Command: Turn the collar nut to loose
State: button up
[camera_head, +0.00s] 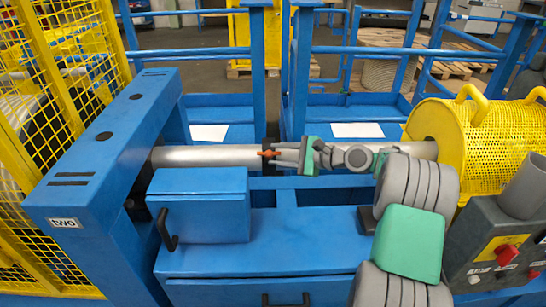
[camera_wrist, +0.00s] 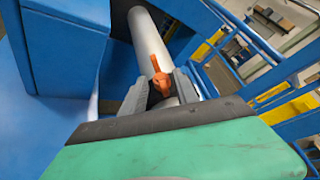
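The collar nut shows in the head view as a dark ring (camera_head: 271,142) around the grey shaft (camera_head: 205,156), with an orange handle (camera_head: 266,153) pointing left. In the wrist view the orange handle (camera_wrist: 160,80) lies over the shaft (camera_wrist: 147,42), between my finger tips. My gripper (camera_head: 278,154) reaches in from the right along the shaft, its tips at the handle. Its two grey fingers (camera_wrist: 160,88) stand apart, one on each side of the handle, and look open. Whether either finger touches the handle is unclear. The fingers hide part of the ring.
A blue housing (camera_head: 110,150) marked "two" holds the shaft's left end. A blue box (camera_head: 198,205) with a black handle sits below the shaft. A yellow mesh drum (camera_head: 490,140) is at right, above a control panel (camera_head: 500,250) with red switches. Blue rails (camera_head: 350,50) stand behind.

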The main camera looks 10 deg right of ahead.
jog(key=shift+x, duration=0.95)
jog(key=shift+c, duration=0.3)
grip_shut()
